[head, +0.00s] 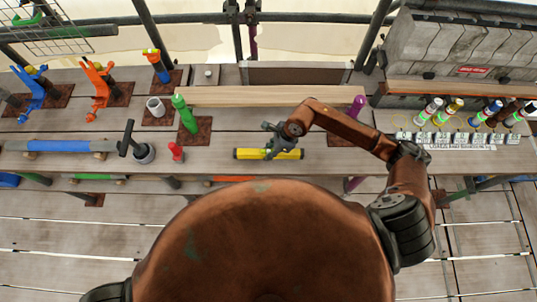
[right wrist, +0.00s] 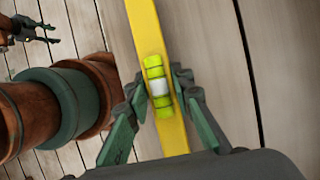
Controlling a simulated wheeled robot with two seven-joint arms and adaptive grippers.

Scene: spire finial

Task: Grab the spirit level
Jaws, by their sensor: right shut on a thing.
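The yellow spirit level (head: 249,154) lies along the front part of the wooden bench, with dark end caps. My right gripper (head: 274,147) is over its middle and shut on it. In the right wrist view the level (right wrist: 146,30) runs between the two green fingers of the right gripper (right wrist: 160,88), beside the lime vial with a pale centre. A gap under the level cannot be made out. At the top left of the right wrist view, my left gripper (right wrist: 45,32) shows small with its fingers apart, away from the level.
Spray cans (head: 428,111) stand at right.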

